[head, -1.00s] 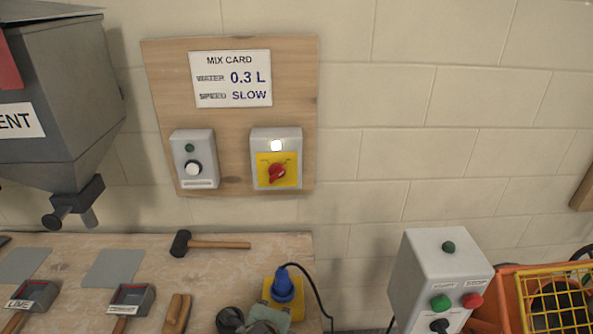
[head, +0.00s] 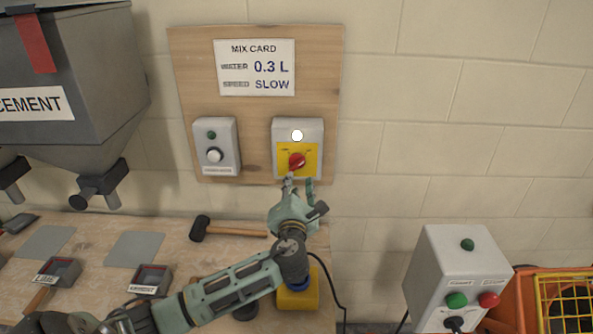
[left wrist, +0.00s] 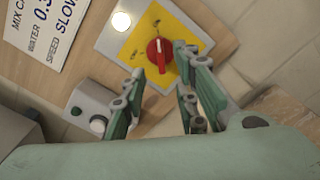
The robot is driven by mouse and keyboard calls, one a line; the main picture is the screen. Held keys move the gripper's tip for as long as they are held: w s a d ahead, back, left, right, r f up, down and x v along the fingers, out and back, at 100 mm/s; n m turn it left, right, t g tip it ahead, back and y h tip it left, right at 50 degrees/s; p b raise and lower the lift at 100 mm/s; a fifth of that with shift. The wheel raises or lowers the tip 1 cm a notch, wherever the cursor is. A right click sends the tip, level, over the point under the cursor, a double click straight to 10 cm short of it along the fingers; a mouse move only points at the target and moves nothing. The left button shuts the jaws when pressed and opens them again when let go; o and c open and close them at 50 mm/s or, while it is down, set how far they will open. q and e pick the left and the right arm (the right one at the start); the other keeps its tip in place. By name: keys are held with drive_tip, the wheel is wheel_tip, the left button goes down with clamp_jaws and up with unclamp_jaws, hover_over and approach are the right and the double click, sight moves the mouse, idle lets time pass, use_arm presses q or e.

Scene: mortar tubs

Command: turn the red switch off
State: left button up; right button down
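The red switch (head: 297,160) is a rotary knob on a yellow plate, on a grey box (head: 313,132) on the wooden wall board. A white lamp (head: 297,135) above it is lit. In the left wrist view the red switch (left wrist: 159,55) has a white pointer line. My left gripper (head: 299,184) is just below the switch. It also shows in the left wrist view (left wrist: 163,72), its fingers spread apart, with the knob seen beyond and between the tips. Contact with the knob cannot be told. My right gripper is out of view.
Left of the switch is a grey box (head: 216,130) with a white knob. The mix card (head: 254,67) hangs above. A cement hopper (head: 75,80) hangs at the left. A hammer (head: 230,230) lies on the bench. A control box (head: 440,265) stands at the right.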

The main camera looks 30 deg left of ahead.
sight(297, 167)
use_arm(q)
drive_tip(key=p+x, duration=0.1)
drive_tip(key=x, duration=0.6)
drive_tip(key=shift+w+a, duration=0.1)
drive_tip(key=shift+w, duration=0.05)
drive_tip(key=shift+f, duration=0.1)
clamp_jaws()
